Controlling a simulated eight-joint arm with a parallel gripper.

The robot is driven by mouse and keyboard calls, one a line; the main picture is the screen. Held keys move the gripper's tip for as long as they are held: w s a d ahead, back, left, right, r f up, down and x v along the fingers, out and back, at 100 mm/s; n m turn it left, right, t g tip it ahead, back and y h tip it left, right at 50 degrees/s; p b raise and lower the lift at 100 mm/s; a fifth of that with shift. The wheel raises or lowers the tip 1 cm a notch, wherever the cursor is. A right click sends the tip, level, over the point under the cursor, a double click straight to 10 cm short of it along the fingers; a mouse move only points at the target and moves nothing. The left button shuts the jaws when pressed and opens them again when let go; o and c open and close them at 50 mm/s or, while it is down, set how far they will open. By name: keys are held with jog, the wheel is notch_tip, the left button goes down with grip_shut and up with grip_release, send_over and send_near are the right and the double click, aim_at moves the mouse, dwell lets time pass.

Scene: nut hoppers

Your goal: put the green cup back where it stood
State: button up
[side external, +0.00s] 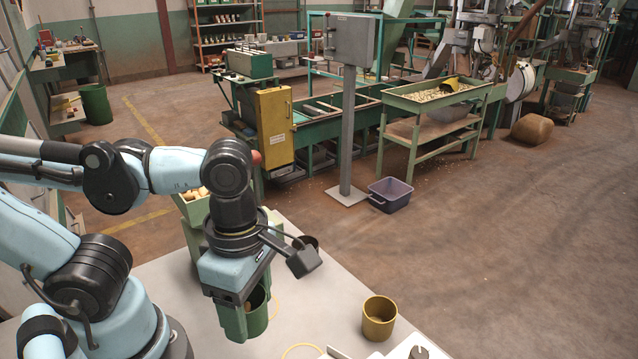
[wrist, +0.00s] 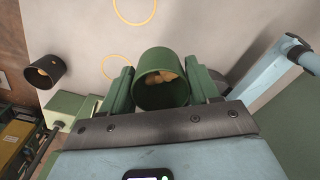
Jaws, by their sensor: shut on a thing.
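The green cup (side external: 260,318) is held between the green fingers of my gripper (side external: 246,318), at the front of the pale table. In the wrist view, my gripper (wrist: 160,88) is shut on the green cup (wrist: 152,96), with a finger on each side. Its mouth faces the wrist camera, and light brown nuts (wrist: 166,77) show inside. The cup looks about upright in the side view. Its base is hidden, so I cannot tell whether it touches the table. Two thin yellow rings lie on the table; one (wrist: 135,12) is bare, and the other (wrist: 112,68) is nearer the cup.
A yellow cup (side external: 379,319) stands right of my gripper on the table (side external: 335,285). A dark cup (wrist: 45,71) with something orange-brown inside stands left in the wrist view. A green bin of nuts (side external: 193,205) is behind my arm. Grey parts (side external: 418,351) lie at the bottom right.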

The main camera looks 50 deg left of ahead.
jog(key=shift+w+d+r, duration=0.1)
jog(key=shift+d+r, duration=0.2)
jog(key=shift+d, duration=0.05)
jog(key=w+d+m, duration=0.4)
jog(key=w+m, duration=0.1)
jog(key=w, duration=0.7)
jog(key=w+a+f, duration=0.2)
jog(key=a, duration=0.1)
jog(key=w+a+f, duration=0.2)
jog(key=w, duration=0.1)
jog(key=w+a+f, duration=0.2)
jog(key=a+f, duration=0.1)
jog(key=shift+w+a, duration=0.2)
jog(key=shift+a, duration=0.1)
jog(key=shift+f, duration=2)
jog(key=shift+f, duration=0.15)
jog(key=o, duration=1.2)
